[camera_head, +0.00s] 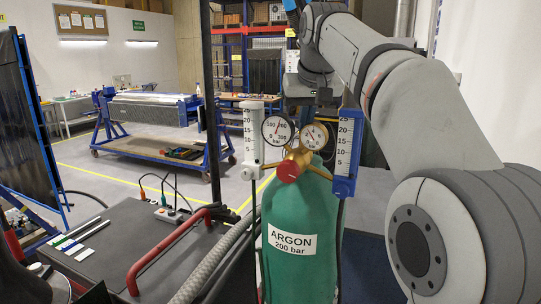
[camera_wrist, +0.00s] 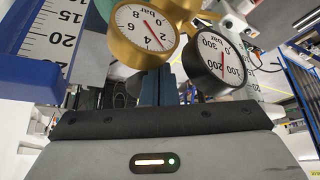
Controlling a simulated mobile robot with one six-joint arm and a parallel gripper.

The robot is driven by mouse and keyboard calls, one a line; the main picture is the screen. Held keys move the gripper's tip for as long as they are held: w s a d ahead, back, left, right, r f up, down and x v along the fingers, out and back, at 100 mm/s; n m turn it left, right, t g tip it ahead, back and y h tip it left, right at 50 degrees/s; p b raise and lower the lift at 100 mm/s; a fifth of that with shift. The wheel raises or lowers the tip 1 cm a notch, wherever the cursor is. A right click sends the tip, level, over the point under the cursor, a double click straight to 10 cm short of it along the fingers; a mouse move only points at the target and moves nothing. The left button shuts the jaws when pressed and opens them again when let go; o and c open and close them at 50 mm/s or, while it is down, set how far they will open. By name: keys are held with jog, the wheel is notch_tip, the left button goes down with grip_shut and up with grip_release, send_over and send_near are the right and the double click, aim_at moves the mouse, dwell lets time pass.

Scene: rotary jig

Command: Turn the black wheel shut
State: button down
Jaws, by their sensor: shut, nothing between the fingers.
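A green argon cylinder (camera_head: 299,235) stands upright in the middle of the head view. A brass regulator (camera_head: 301,158) with a red knob (camera_head: 290,171) and two round gauges tops it. I cannot clearly make out the black wheel in either view; the regulator and gauges may hide it. My gripper (camera_wrist: 167,84) is shut and empty. In the wrist view its fingers point in between the brass-rimmed gauge (camera_wrist: 144,37) and the black-rimmed gauge (camera_wrist: 212,60). In the head view my gripper is behind the gauges, its fingertips hidden. I cannot tell whether they touch anything.
A white flowmeter (camera_head: 252,138) and a blue flowmeter (camera_head: 345,150) flank the gauges closely. A dark cart top (camera_head: 115,245) with a red handle (camera_head: 165,250) lies at the left. A blue frame table (camera_head: 155,125) stands further back, with open floor around it.

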notch_tip(320, 180, up, 2)
jog(key=p, duration=0.2)
jog(key=shift+s+r+p, duration=0.1)
jog(key=shift+r+p, duration=0.15)
jog(key=shift+p, duration=0.05)
jog(key=shift+r, duration=1.8)
jog(key=shift+d, duration=0.1)
jog(key=d+f+b, duration=0.2)
jog(key=d+f, duration=0.1)
jog(key=f, duration=0.3)
jog(key=shift+w+d+b, duration=0.15)
jog(key=shift+w+b, duration=0.1)
jog(key=shift+b, duration=0.15)
jog(key=shift+w+p, duration=0.25)
jog(key=shift+p, duration=0.05)
